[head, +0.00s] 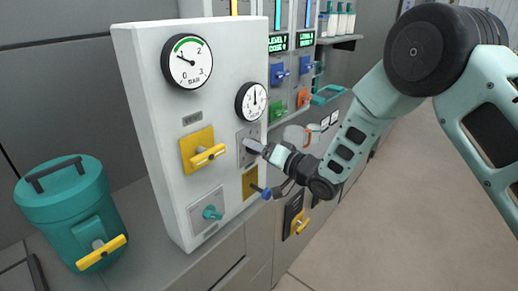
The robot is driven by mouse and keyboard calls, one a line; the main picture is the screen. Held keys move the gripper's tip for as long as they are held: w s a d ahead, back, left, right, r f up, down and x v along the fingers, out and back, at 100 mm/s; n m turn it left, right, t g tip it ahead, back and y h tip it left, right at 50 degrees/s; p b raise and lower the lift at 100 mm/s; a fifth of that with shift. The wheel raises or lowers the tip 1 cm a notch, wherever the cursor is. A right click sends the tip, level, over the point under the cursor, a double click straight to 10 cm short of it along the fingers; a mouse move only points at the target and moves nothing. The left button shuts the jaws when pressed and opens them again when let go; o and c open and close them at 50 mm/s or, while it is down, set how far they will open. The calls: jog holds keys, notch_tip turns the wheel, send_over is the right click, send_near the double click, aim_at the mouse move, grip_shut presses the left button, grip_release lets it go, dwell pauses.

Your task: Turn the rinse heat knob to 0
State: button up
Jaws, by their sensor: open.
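A white control panel (156,143) stands on the counter. My gripper (250,148) is at its right part, in front of a small grey plate (243,158) below the smaller dial (252,102). The fingers are small here, and any knob between them is hidden. I cannot tell whether they touch the plate. A teal knob (212,213) sits on a grey plate lower left of my gripper. The labels are too small to read, so I cannot tell which control is the rinse heat knob or its setting.
A large gauge (187,62) and a yellow-handled valve (203,152) are left of my gripper. A blue-tipped lever (266,194) juts out just below it. A teal canister (65,212) stands at left. Blue, green and orange knobs (303,98) are behind. The floor (400,220) at right is clear.

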jog(key=c, duration=1)
jog(key=shift+o, duration=0.2)
jog(key=shift+f+n+b, duration=0.15)
jog(key=shift+n+b, duration=0.15)
jog(key=shift+b, duration=0.2)
jog(key=shift+n+b, duration=13.1)
jog(key=shift+b, duration=2.8)
